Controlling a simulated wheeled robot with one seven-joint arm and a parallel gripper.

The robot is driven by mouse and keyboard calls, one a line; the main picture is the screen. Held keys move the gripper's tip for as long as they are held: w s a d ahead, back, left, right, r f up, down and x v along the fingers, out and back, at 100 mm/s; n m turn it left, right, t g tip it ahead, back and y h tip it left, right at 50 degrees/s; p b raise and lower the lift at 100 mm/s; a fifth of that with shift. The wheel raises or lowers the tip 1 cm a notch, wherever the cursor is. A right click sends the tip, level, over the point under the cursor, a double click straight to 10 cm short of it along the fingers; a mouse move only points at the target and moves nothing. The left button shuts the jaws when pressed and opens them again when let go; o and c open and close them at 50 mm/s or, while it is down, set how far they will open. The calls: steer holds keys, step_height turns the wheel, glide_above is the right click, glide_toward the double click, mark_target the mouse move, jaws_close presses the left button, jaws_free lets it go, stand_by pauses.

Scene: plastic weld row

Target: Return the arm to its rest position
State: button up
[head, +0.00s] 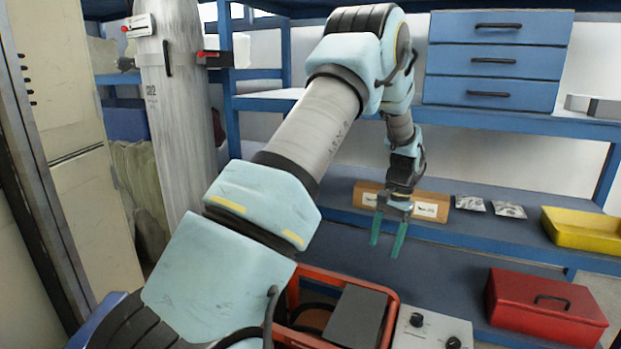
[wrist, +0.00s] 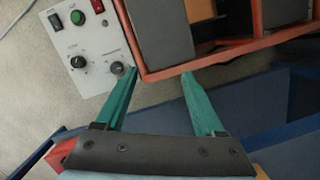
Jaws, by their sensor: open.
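My arm stretches from the lower left of the head view up and over to the shelving. My gripper (head: 386,250) hangs at its end with two green fingers pointing down, spread apart, with nothing between them. It is in front of the middle shelf, next to a cardboard box (head: 432,207). In the wrist view my gripper (wrist: 159,72) is open and empty. Its fingertips appear over the edge of an orange-red crate (wrist: 215,62) and beside a grey control panel (wrist: 88,45). I cannot tell the height between them.
The crate (head: 293,297) and control panel (head: 432,331) are low in front. A red toolbox (head: 543,306) and yellow tray (head: 583,232) are at right. Two small packets (head: 489,206) lie on the shelf. Blue drawers (head: 497,60) stand on the upper shelf (head: 500,119). A grey cylinder (head: 178,120) stands left.

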steer(key=s+a+r+n+t+h, duration=0.1)
steer(key=s+a+r+n, duration=0.2)
steer(key=a, duration=0.5)
steer(key=s+a+r+n+h, duration=0.1)
steer(key=s+a+r+n, duration=0.2)
steer(key=a, duration=0.6)
steer(key=s+a+r+n+t+p, duration=0.1)
steer(key=s+a+r+n+t, duration=0.2)
steer(key=s+a, duration=0.75)
step_height(320, 180, up, 23)
steer(key=g+p, duration=0.1)
steer(key=p, duration=2.1)
steer(key=shift+d+m, duration=0.3)
steer(key=shift+d, duration=0.1)
